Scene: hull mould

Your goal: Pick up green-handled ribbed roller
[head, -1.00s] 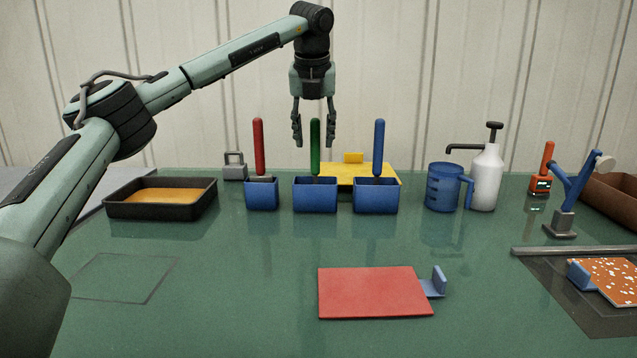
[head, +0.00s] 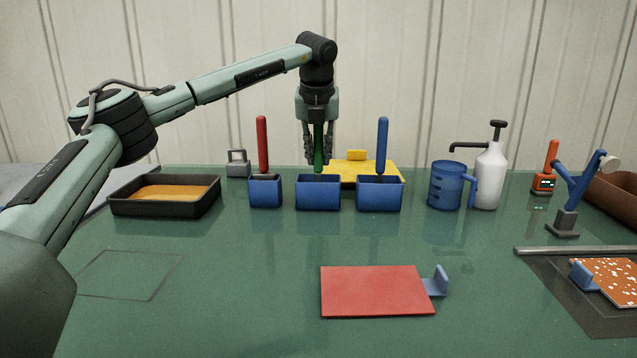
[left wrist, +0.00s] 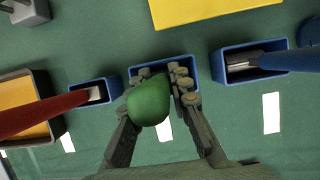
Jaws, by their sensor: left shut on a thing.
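The green-handled ribbed roller (head: 318,148) stands upright in the middle blue holder (head: 318,194). Only its green handle shows; its lower end is hidden inside the holder. My left gripper (head: 318,155) points straight down over this holder and is shut on the green handle. In the left wrist view the rounded green handle end (left wrist: 149,101) sits between the fingers, above the middle holder's rim (left wrist: 163,61). My right gripper is not in view.
A red-handled tool (head: 262,145) and a blue-handled tool (head: 382,147) stand in blue holders on either side. A yellow board (head: 385,172) lies behind. A dark tray (head: 165,208), blue jug (head: 444,187) and white pump bottle (head: 489,178) flank them. A red board (head: 376,291) lies in front.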

